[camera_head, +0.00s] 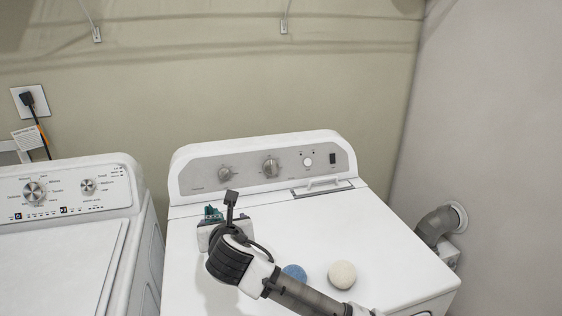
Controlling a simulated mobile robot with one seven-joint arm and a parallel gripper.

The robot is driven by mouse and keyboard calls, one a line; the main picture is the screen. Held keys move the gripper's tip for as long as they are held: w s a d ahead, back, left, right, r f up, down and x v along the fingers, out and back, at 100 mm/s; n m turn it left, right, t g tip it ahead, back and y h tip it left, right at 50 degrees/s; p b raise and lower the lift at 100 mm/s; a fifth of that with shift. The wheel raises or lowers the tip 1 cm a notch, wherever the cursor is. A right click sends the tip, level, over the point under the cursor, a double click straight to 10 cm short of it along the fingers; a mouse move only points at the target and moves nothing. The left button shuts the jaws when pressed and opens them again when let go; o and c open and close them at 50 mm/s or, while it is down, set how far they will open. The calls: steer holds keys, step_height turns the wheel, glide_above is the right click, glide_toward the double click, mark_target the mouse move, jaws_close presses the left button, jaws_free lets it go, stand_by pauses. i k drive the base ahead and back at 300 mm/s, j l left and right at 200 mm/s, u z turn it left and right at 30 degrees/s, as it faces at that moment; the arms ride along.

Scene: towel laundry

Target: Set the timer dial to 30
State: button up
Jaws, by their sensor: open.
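The dryer (390,232) stands in the middle, with a grey control panel along its back. On the panel are a smaller dial (225,174) at left, a larger dial (270,167) in the middle, a small white round button (307,161) and a dark switch (332,158). The markings around the dials are too small to read, so I cannot tell which is the timer dial or its setting. My gripper (212,216) is open, over the dryer top at left, in front of the panel and apart from both dials. My wrist partly hides its fingers.
A blue ball (294,273) and a cream ball (342,274) lie on the dryer top beside my arm. A white handle (323,183) lies near the panel. A washer (60,250) with dials stands at left. A grey vent pipe (437,226) is at right.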

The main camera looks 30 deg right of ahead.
mark_target(270, 167)
steer(key=i+l, duration=0.15)
steer(key=l, duration=0.25)
steer(key=i+l, duration=0.2)
steer(key=l, duration=0.2)
steer(key=i+l, duration=0.15)
steer(key=l, duration=0.2)
